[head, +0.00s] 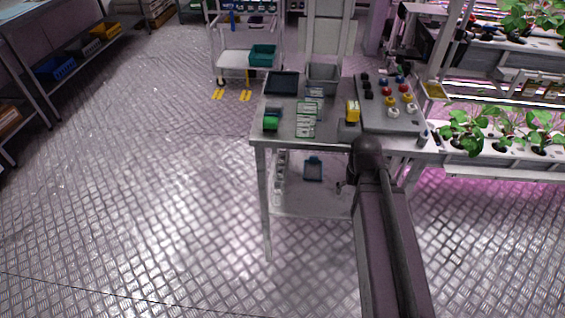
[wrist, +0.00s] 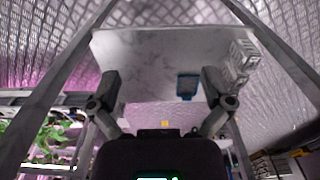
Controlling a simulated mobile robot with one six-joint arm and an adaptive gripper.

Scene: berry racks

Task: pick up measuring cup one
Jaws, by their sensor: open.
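My gripper (wrist: 160,80) is open and empty in the wrist view, its two fingers wide apart over a pale lower shelf (wrist: 150,50). In the head view my arm hides most of it beside the table. A small blue item with a dark face (wrist: 187,86) lies on that shelf, inside the finger gap towards the right finger and apart from it. It also shows under the table in the head view (head: 313,168). I cannot tell whether it is measuring cup one; no other thing is clearly a measuring cup.
White items (wrist: 240,60) line one shelf edge. Table legs (wrist: 60,85) flank the gripper. The tabletop (head: 330,125) above holds a grey bin (head: 323,77), a dark tray (head: 282,82), a yellow item (head: 352,111) and a board of knobs (head: 392,122). The floor left is clear.

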